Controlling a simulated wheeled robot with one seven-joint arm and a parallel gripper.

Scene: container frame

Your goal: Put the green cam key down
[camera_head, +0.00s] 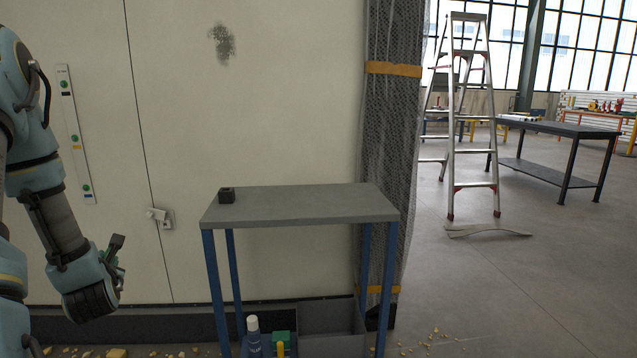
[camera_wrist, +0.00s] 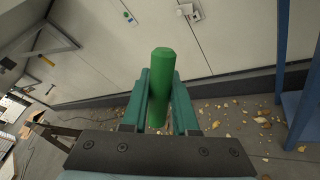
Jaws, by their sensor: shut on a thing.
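My gripper (camera_wrist: 160,100) is shut on the green cam key (camera_wrist: 162,62), a green cylinder standing out between the two green fingers in the wrist view. In the head view my gripper (camera_head: 115,250) is at the left, in front of the pale wall and left of the grey-topped table (camera_head: 310,206). The key is held in the air, apart from the table. I cannot make out the key clearly in the head view.
Below are a bottle (camera_head: 254,338), a green item (camera_head: 282,342) and a grey bin (camera_head: 330,318). A stepladder (camera_head: 468,120) stands right. Debris litters the floor.

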